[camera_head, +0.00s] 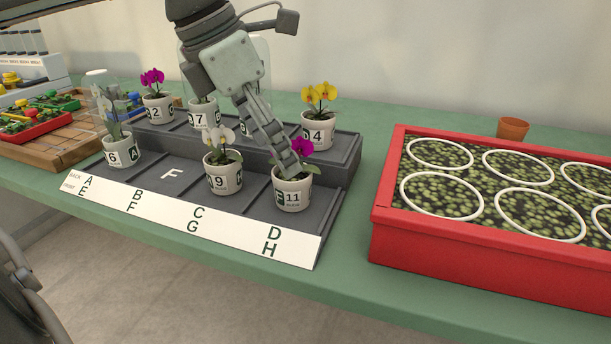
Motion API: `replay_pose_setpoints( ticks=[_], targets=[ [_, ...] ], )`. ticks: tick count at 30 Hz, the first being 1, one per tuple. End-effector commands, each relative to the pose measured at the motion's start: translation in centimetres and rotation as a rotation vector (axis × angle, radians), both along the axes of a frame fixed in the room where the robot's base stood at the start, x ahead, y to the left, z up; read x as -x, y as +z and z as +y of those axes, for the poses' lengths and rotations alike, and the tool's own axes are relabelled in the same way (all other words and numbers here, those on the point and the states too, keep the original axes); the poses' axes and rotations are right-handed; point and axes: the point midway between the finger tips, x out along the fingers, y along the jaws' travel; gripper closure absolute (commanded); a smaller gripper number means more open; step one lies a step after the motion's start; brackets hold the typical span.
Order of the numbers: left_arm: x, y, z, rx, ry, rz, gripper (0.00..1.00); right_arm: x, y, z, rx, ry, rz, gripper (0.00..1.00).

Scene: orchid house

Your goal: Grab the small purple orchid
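A small purple orchid (301,146) stands in white pot 11 (291,196), at the right end of the tray's front row, above the letters D and H. My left gripper (288,170) reaches down from the upper left, its fingertips at the rim of pot 11, just left of the flowers. The fingers overlap each other and the plant, so I cannot tell whether they are closed on it. Another purple orchid (152,78) stands in pot 2 (158,108) in the back row. My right gripper is not in view.
White orchid pot 9 (222,173) stands close left of pot 11. Yellow orchid pot 4 (318,132) and pot 7 (201,113) are behind. Pot 6 (121,150) is at the left. A red crate (470,252) stands at right.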

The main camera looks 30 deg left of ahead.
Motion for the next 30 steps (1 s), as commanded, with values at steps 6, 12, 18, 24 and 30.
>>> replay_pose_setpoints(
  ticks=[6,12,18,24,30],
  targets=[
    [-0.9,-2.3,-0.5,0.002,-0.001,0.006,0.25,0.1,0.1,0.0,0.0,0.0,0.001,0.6],
    [-2.1,-4.7,-1.1,0.002,-0.002,0.007,0.25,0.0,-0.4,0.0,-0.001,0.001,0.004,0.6],
    [-2.7,-6.1,-1.4,0.005,0.0,0.003,0.25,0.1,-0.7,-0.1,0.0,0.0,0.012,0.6],
    [-2.7,-6.1,-1.4,0.006,0.0,0.001,0.25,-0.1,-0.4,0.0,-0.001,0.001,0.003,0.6],
    [-2.7,-6.1,-1.4,0.006,0.0,0.001,0.48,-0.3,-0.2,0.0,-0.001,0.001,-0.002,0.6]
  ],
)
